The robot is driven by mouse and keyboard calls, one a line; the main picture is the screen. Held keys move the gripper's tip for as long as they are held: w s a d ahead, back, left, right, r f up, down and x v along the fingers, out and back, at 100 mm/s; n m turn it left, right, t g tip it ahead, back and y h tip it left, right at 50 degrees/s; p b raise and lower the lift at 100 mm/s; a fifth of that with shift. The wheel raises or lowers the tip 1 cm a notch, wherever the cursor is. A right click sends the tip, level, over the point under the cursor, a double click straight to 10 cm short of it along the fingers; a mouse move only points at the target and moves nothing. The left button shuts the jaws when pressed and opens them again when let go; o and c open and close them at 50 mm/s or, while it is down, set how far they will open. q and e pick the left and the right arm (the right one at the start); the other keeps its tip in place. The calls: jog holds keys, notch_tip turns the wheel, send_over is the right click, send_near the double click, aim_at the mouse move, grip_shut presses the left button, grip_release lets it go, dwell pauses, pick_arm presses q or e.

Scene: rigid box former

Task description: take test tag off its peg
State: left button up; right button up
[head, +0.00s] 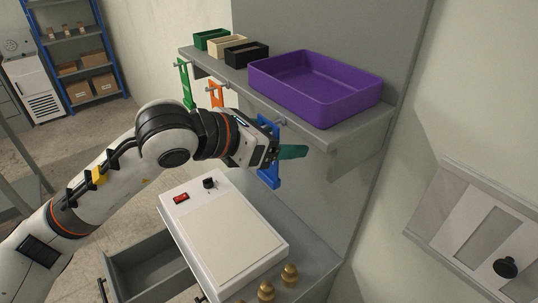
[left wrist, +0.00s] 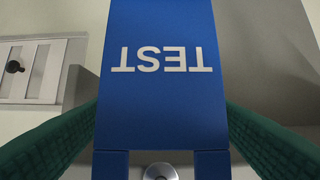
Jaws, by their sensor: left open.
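The test tag is a blue plate (head: 270,174) hanging on a peg under the shelf edge in the head view. In the left wrist view the tag (left wrist: 160,90) fills the middle, with white TEST lettering upside down. The round end of its peg (left wrist: 160,172) shows in the slot at the bottom. My left gripper (head: 284,152) is open at the tag, its green fingers one on each side of it. Whether either finger touches the tag I cannot tell. The gripper hides part of the tag in the head view. My right gripper is not in view.
A green tag (head: 186,85) and an orange tag (head: 217,94) hang on pegs to the left. Above, the shelf holds a purple tray (head: 315,98) and small green, cream and black boxes. Below are a white device (head: 232,232), brass knobs (head: 266,291) and an open drawer (head: 150,266).

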pick_arm(q)
jog(key=shift+a, duration=0.1)
jog(key=shift+c, duration=0.4)
jog(key=c, duration=1)
jog(key=shift+o, duration=0.2)
